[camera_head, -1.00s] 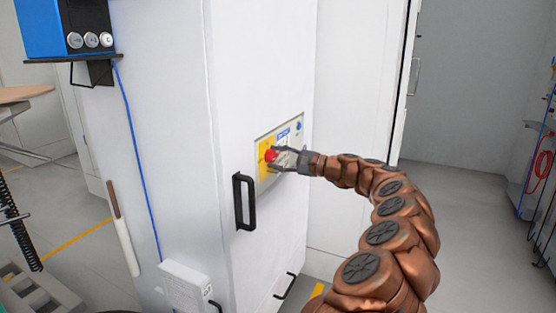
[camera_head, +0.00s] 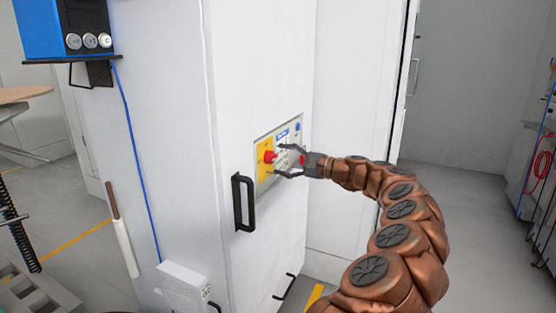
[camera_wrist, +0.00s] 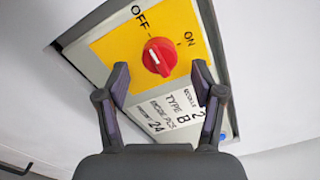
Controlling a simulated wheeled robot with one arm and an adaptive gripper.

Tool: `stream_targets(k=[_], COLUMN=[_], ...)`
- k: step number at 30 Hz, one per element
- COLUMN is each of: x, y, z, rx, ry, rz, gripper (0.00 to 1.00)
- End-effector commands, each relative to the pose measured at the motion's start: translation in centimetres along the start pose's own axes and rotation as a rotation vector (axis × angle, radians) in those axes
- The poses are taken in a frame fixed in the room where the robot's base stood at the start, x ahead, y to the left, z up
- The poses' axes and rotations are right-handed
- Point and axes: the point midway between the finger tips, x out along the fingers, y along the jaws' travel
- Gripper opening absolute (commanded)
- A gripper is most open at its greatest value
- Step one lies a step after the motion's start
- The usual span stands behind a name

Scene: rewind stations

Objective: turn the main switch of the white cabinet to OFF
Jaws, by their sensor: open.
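The white cabinet (camera_head: 250,75) stands in front of me with a control panel (camera_head: 298,125) on its face. The main switch is a red knob (camera_head: 269,157) on a yellow plate (camera_head: 264,174). In the wrist view the red knob (camera_wrist: 158,57) shows a white mark towards its upper left, on the side of the printed OFF; ON is printed to its right. My gripper (camera_head: 278,160) is open and empty, with its fingers a little off the panel. In the wrist view its fingertips (camera_wrist: 160,76) are either side of and below the knob, apart from it.
A black handle (camera_head: 244,203) sticks out of the cabinet door below left of the panel. A second red part (camera_head: 303,158) shows on the panel behind my gripper. A blue box (camera_head: 45,28) with buttons is at upper left. Open floor lies at right.

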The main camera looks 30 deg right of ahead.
Motion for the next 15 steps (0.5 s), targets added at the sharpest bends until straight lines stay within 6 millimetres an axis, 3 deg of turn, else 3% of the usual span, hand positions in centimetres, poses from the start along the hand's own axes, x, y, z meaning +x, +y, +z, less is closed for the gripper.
stream_targets(k=[9,15], x=[-6.2,-8.8], y=[0.0,0.0], z=[-0.2,-0.1], rx=[0.0,0.001], ry=[0.005,0.003], rz=[-0.002,0.0], gripper=[0.68,0.68])
